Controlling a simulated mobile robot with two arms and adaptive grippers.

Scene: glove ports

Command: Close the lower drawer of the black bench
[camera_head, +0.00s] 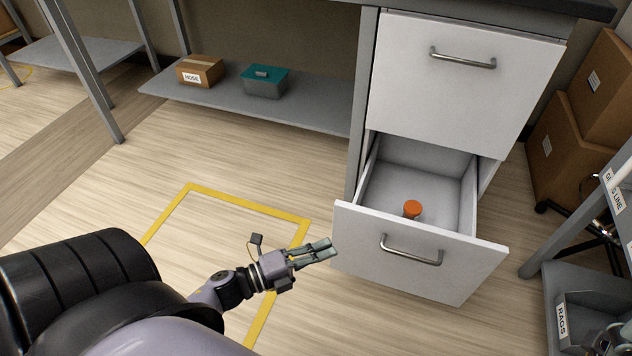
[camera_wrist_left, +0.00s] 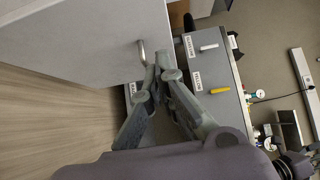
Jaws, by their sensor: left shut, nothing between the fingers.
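The lower drawer (camera_head: 425,255) of the bench is pulled out, with a white front and a grey bar handle (camera_head: 411,252). An orange-capped item (camera_head: 412,208) stands inside it. The upper drawer (camera_head: 465,75) above it is shut. The bench's black top (camera_head: 540,8) shows at the upper edge. My left gripper (camera_head: 332,248) is shut and empty, close to the left edge of the lower drawer's front; I cannot tell whether it touches. In the left wrist view its fingertips (camera_wrist_left: 157,68) are together, with a white panel and a handle (camera_wrist_left: 141,52) beyond them. My right gripper is not in view.
A grey shelf (camera_head: 300,112) at the left holds a box marked HOSE (camera_head: 200,71) and a teal-lidded container (camera_head: 265,81). Brown cartons (camera_head: 570,140) and a grey rack with a RAGS bin (camera_head: 575,310) stand at the right. Yellow tape (camera_head: 250,202) marks open floor.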

